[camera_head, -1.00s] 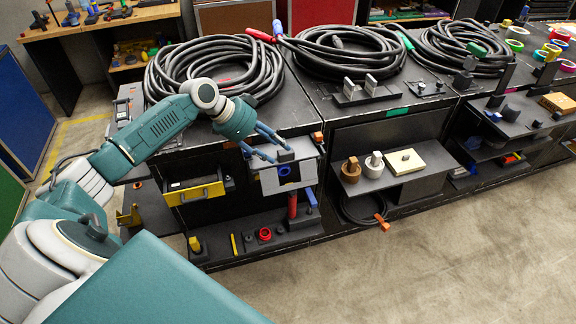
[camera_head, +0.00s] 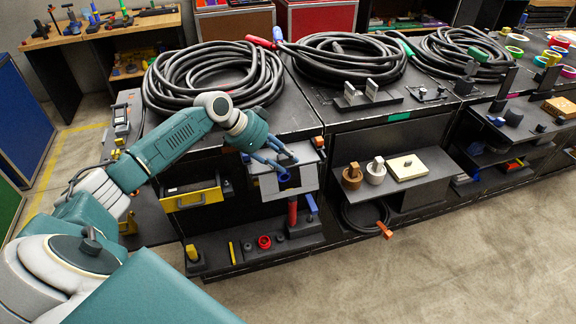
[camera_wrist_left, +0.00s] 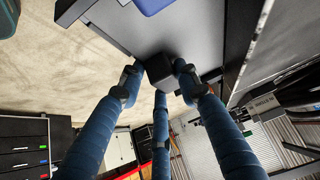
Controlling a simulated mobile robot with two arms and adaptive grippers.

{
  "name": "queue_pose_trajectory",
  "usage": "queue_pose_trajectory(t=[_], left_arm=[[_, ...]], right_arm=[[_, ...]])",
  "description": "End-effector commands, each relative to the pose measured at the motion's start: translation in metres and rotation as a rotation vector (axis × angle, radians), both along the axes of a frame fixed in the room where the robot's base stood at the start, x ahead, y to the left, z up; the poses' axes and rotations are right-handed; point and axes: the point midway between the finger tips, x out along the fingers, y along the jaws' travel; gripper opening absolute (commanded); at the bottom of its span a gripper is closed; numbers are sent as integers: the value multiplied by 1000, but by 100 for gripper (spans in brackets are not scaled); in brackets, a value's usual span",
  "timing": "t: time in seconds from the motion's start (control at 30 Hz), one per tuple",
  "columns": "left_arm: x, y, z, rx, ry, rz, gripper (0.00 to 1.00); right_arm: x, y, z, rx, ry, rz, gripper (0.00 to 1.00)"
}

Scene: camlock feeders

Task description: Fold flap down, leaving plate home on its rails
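The left-hand feeder has a light grey plate (camera_head: 305,178) with a blue ring (camera_head: 284,178) on its front. Grey surface with a blue part also fills the top of the left wrist view (camera_wrist_left: 190,25). My left gripper (camera_head: 286,164) is at the top of this feeder front. In the left wrist view its fingers (camera_wrist_left: 158,78) stand around a dark block-like knob (camera_wrist_left: 159,72). A small gap shows on the knob's left side, so I see no firm grip. The fingers hide the knob in the head view. Which part is the flap and the rail contact are unclear. My right gripper is out of view.
A yellow-fronted drawer (camera_head: 191,198) is left of the feeder, and a red post (camera_head: 292,212) stands below it. Coiled black cable (camera_head: 170,83) lies on the bench top behind my arm. A shelf (camera_head: 428,178) with several small parts is to the right.

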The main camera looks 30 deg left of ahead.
Motion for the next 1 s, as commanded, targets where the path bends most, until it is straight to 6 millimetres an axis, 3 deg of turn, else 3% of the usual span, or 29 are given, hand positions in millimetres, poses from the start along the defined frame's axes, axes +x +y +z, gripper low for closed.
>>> queue_pose_trajectory(t=[0.83,0.87,0.93,1.0], left_arm=[[-4,-5,0,-1,0,-1,0],[-4,-5,0,-1,-1,0,38],[-4,-5,0,-1,-1,0,52],[-4,-5,0,-1,-1,0,54]], right_arm=[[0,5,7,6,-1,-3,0],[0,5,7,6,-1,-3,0],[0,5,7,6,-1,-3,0],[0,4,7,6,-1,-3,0]])
